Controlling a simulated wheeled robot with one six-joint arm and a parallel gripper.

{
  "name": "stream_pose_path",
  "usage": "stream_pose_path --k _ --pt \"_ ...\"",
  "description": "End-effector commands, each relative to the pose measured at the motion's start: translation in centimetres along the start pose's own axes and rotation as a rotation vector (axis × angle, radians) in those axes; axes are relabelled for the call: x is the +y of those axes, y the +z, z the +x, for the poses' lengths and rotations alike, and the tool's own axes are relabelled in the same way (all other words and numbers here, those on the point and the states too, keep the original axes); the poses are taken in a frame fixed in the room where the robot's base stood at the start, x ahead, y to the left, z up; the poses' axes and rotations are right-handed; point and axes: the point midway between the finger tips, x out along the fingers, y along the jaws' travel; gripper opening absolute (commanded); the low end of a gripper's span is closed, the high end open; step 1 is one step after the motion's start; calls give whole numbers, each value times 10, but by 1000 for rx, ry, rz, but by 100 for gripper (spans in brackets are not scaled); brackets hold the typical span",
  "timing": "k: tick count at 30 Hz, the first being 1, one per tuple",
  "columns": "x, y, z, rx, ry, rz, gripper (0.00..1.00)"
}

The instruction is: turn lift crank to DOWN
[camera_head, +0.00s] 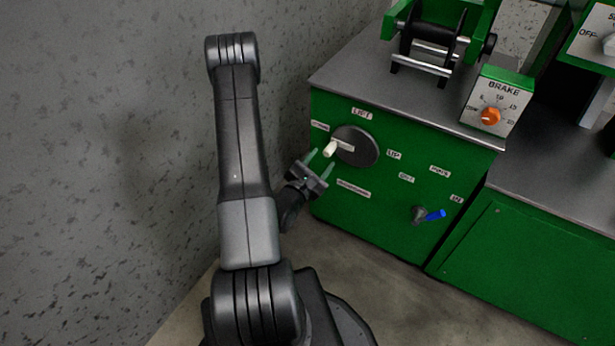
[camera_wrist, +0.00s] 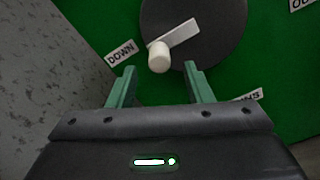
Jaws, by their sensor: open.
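The lift crank is a dark round disc (camera_head: 361,147) with a pale arm and a white knob (camera_head: 329,149), on the green cabinet front under the LIFT label. In the wrist view the knob (camera_wrist: 159,57) sits at the arm's lower left end, beside the DOWN label (camera_wrist: 121,53). An UP label (camera_head: 393,155) is right of the disc. My gripper (camera_head: 320,163) is open, its two green fingers pointing at the crank. In the wrist view the fingers (camera_wrist: 157,78) stand apart on either side below the knob, with nothing between them. I cannot tell whether they touch it.
A grey wall (camera_head: 120,150) stands close on the left. Right of the crank, the cabinet front has a small blue-handled lever (camera_head: 435,215). A BRAKE box with an orange knob (camera_head: 491,116) and a green-framed roller (camera_head: 437,40) stand on the grey cabinet top (camera_head: 345,75).

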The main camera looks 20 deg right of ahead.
Motion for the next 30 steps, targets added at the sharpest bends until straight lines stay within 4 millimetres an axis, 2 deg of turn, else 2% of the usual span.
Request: stream_pose_path --k 1,6,12,19,30 --pt "1 -1 -13 6 5 -5 46" --pt "1 -1 -47 6 4 -4 46" --pt "0 -1 -75 4 2 -2 46" --pt "0 0 -88 1 1 -1 46" --pt "0 0 -89 0 0 0 46"
